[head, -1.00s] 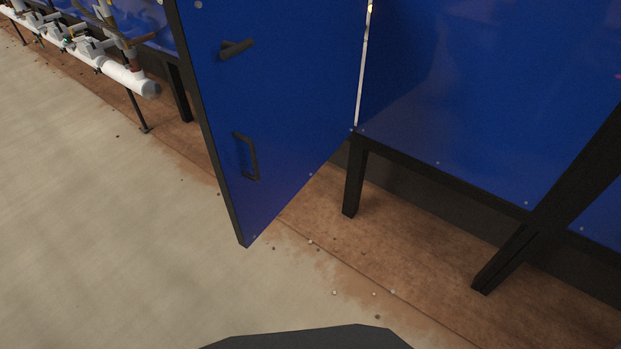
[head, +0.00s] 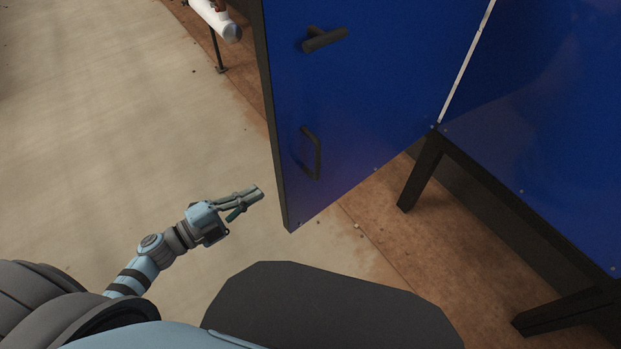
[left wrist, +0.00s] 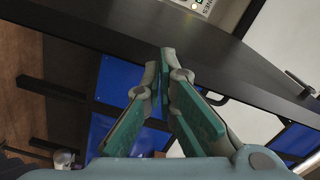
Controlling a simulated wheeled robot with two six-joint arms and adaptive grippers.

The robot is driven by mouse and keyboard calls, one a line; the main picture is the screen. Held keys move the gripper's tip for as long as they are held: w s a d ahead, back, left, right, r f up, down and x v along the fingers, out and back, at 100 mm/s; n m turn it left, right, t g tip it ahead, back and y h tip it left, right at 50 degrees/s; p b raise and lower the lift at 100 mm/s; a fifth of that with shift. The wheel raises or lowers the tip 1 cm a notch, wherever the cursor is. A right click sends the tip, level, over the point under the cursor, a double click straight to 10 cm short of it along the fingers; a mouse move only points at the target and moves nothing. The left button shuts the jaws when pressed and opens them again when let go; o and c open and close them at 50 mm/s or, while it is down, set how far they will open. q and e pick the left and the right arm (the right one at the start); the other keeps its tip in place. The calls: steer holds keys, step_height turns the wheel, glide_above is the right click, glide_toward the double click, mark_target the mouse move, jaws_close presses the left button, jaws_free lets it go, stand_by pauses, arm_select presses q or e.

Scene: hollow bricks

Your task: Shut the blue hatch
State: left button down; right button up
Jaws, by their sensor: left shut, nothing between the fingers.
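The blue hatch (head: 350,120) stands open in the head view, swung out from the blue wall with its free edge towards me. It carries a dark lever handle (head: 324,39) near the top of the picture and a dark pull handle (head: 311,153) lower down. Its top is out of view. My left gripper (head: 256,192) is shut and empty, just left of the hatch's lower free edge and apart from it. The left gripper also shows in the left wrist view (left wrist: 167,62), its fingertips close together. My right gripper is not in view.
The fixed blue wall (head: 545,120) stands on dark legs (head: 421,175) at the right. A white pipe (head: 217,18) on a stand is at the top left. The pale floor left of the hatch is clear. Small pebbles lie below the hatch.

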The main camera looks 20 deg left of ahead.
arm_select(q)
steer(key=s+d+r+m+g+h, duration=0.5)
steer(key=d+r+m+g, duration=0.15)
steer(key=r+m, duration=0.2)
steer(key=w+d+f+m+p, duration=0.1)
steer(key=w+d, duration=0.5)
steer(key=shift+w+d, duration=0.35)
steer(key=shift+d, duration=0.05)
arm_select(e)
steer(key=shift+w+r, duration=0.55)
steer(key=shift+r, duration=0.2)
arm_select(q)
steer(key=shift+m, duration=0.25)
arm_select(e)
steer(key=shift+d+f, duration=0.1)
